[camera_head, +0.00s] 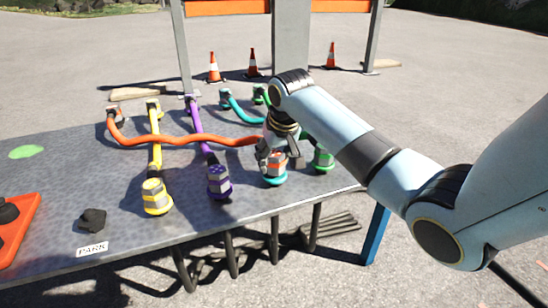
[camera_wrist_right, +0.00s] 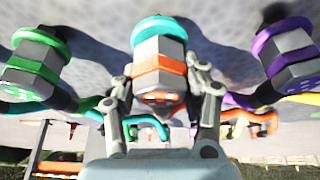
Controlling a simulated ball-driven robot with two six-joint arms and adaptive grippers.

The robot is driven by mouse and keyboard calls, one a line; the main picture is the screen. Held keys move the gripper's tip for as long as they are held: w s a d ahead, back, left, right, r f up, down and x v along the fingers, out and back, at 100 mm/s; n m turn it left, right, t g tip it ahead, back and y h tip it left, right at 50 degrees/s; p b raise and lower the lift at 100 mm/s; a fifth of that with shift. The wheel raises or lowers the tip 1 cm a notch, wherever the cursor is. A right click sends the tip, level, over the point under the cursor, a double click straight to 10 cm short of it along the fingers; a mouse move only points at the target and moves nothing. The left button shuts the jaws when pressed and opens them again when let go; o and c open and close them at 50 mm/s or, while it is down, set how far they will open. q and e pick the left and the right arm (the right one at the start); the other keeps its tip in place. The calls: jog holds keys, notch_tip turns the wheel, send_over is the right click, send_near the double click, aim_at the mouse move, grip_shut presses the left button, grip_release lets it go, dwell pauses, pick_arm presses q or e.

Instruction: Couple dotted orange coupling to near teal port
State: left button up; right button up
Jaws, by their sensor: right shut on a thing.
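The orange coupling (camera_wrist_right: 161,80), a grey body with an orange band, sits between the fingers of my right gripper (camera_wrist_right: 163,105), which is shut on it. In the head view my right gripper (camera_head: 273,150) is over the near teal port (camera_head: 274,181) at the table's front edge. The teal port's ring also shows in the wrist view (camera_wrist_right: 160,28), directly in line with the coupling. The two look touching, but I cannot tell whether they are locked. The orange cable (camera_head: 190,140) runs left from the gripper across the yellow and purple cables. My left gripper is not in view.
The purple coupling (camera_head: 219,182) is close on the left and the green one (camera_head: 323,160) close on the right. A yellow coupling (camera_head: 156,198) stands further left. A dark lump (camera_head: 92,220) and an orange tray (camera_head: 30,220) lie at the left. Bare table lies left of the cables.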

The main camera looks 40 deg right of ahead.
jog(key=shift+f, duration=0.35)
jog(key=o, duration=1.4)
jog(key=shift+c, duration=0.2)
jog(key=v, duration=1.2)
